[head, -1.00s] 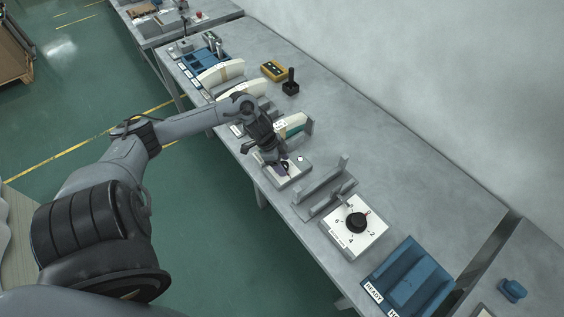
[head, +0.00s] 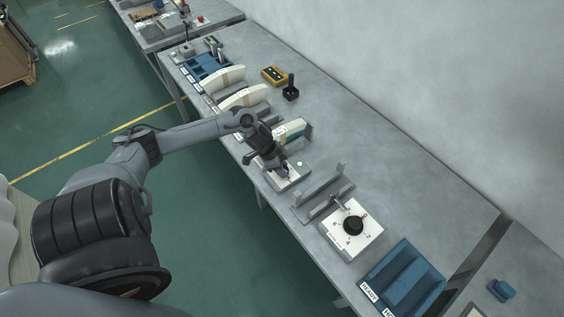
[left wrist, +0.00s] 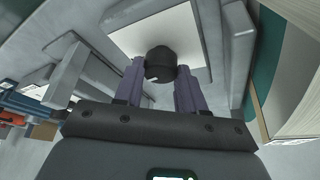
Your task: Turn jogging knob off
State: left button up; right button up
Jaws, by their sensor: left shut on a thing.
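My left gripper (head: 280,168) reaches down over a small white plate (head: 291,180) on the bench. In the left wrist view the two purple fingers (left wrist: 160,88) are shut on a round black knob (left wrist: 160,60), one on each side. The knob stands on the white plate (left wrist: 190,28), which also shows in that view. The fingers hide most of the knob in the head view, so its pointer and setting cannot be read. My right gripper is not in view.
A larger numbered dial (head: 354,226) stands further right on a white plate. A grey bracket (head: 325,190) lies between. A blue tray (head: 408,275) labelled READY is at the near right. White curved parts (head: 235,98) stand to the left.

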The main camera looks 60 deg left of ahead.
pick_arm(q)
jog(key=n+y+p, duration=0.1)
jog(key=n+p, duration=0.2)
jog(key=p, duration=0.2)
jog(key=n+y+p, duration=0.1)
jog(key=n+p, duration=0.3)
jog(key=p, duration=0.1)
jog(key=d+n+y+p, duration=0.1)
jog(key=n+y+p, duration=0.1)
jog(key=n+p, duration=0.2)
jog(key=shift+r+p, duration=0.25)
jog(key=shift+p, duration=0.7)
jog(key=n+y+p, duration=0.1)
jog(key=n, duration=0.2)
jog(key=shift+w+f+g+p, duration=0.1)
jog(key=shift+f+g+p, duration=0.05)
jog(key=shift+g+p, duration=0.25)
jog(key=shift+n+p, duration=0.3)
jog(key=shift+n, duration=0.6)
jog(key=shift+a+f+y, duration=0.1)
jog(key=shift+y, duration=0.3)
jog(key=o, duration=1.1)
jog(key=shift+c, duration=0.2)
